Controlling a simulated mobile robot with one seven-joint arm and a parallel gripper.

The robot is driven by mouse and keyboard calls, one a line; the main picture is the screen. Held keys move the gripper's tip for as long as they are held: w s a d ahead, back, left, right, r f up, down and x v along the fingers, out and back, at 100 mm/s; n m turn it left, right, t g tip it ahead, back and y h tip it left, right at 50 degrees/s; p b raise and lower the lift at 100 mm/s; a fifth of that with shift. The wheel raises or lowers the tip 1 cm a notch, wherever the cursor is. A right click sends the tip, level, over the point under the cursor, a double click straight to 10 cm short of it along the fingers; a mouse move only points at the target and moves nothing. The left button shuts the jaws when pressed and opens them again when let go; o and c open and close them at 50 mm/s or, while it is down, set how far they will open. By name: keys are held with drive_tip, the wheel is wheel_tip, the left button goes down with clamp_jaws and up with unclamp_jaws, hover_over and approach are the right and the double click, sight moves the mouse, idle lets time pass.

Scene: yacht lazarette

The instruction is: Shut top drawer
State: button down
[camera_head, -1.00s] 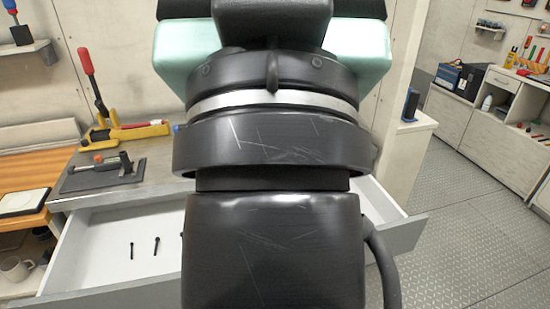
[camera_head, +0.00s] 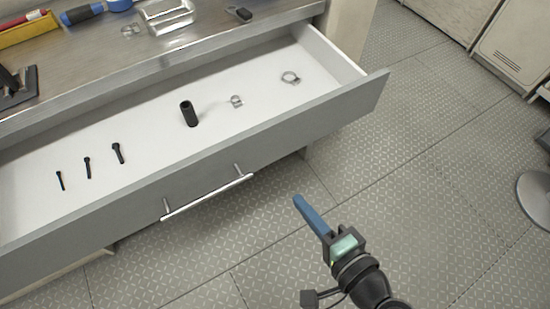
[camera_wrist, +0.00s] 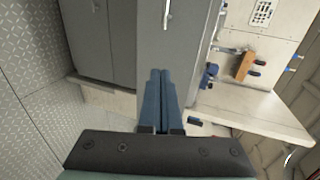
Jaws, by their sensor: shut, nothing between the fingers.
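The top drawer (camera_head: 262,145) stands pulled well out below the steel worktop in the head view. Its front is grey, with a silver bar handle (camera_head: 207,197). Inside the drawer lie a dark socket (camera_head: 189,113), several black bolts (camera_head: 87,168) and two ring clamps (camera_head: 290,78). My gripper (camera_head: 298,199) has blue fingers and is shut and empty. It appears to the right of the handle, apart from the drawer front, with floor behind it. In the wrist view its fingers (camera_wrist: 160,74) are together, before a grey panel with a handle (camera_wrist: 167,14); which panel is unclear.
Patterned floor (camera_head: 430,150) is open at the right. A round metal base (camera_head: 535,195) stands at the right edge.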

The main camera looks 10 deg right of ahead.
sight(260, 153)
drive_tip(key=x, duration=0.9)
drive_tip(key=r+x, duration=0.1)
drive_tip(key=x, duration=0.3)
drive_tip(key=shift+w+a, duration=0.15)
drive_tip(key=shift+w, duration=0.3)
